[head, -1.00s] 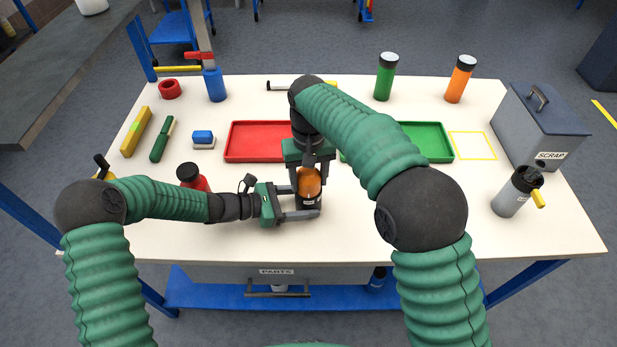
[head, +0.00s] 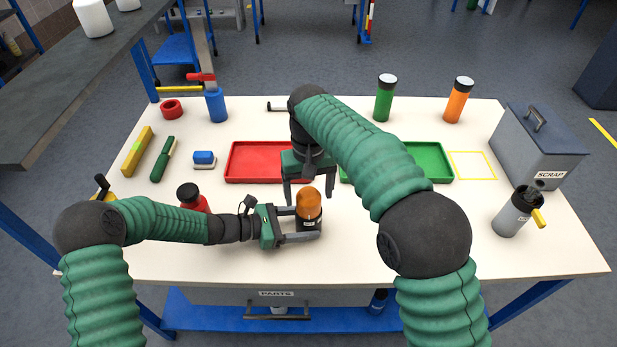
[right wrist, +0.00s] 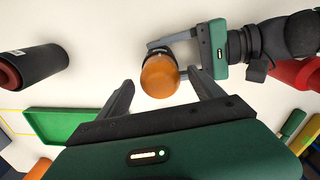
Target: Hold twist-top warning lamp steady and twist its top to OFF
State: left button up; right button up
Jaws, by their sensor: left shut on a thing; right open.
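The warning lamp (head: 309,207) has an orange dome on a dark base and stands upright near the front middle of the table. My left gripper (head: 306,224) is shut on its base from the left. My right gripper (head: 308,192) is open behind the lamp, its fingers pointing down and apart from the dome. In the right wrist view, the orange dome (right wrist: 160,76) shows beyond and between the open fingertips (right wrist: 163,88), with nothing in the jaws. The left gripper (right wrist: 180,48) shows there at the dark base. Any OFF mark is too small to read.
A red tray (head: 245,178) and a green tray (head: 445,165) lie behind the lamp. A red bottle (head: 195,203) stands close to my left arm. A grey canister (head: 512,215) and the scrap bin (head: 545,150) are at the right.

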aim_at(309, 193)
notch_tip(309, 193, up, 9)
jog(key=shift+r, duration=0.1)
pick_arm(q)
jog(key=o, duration=1.3)
pick_arm(e)
jog(key=shift+w, duration=0.1)
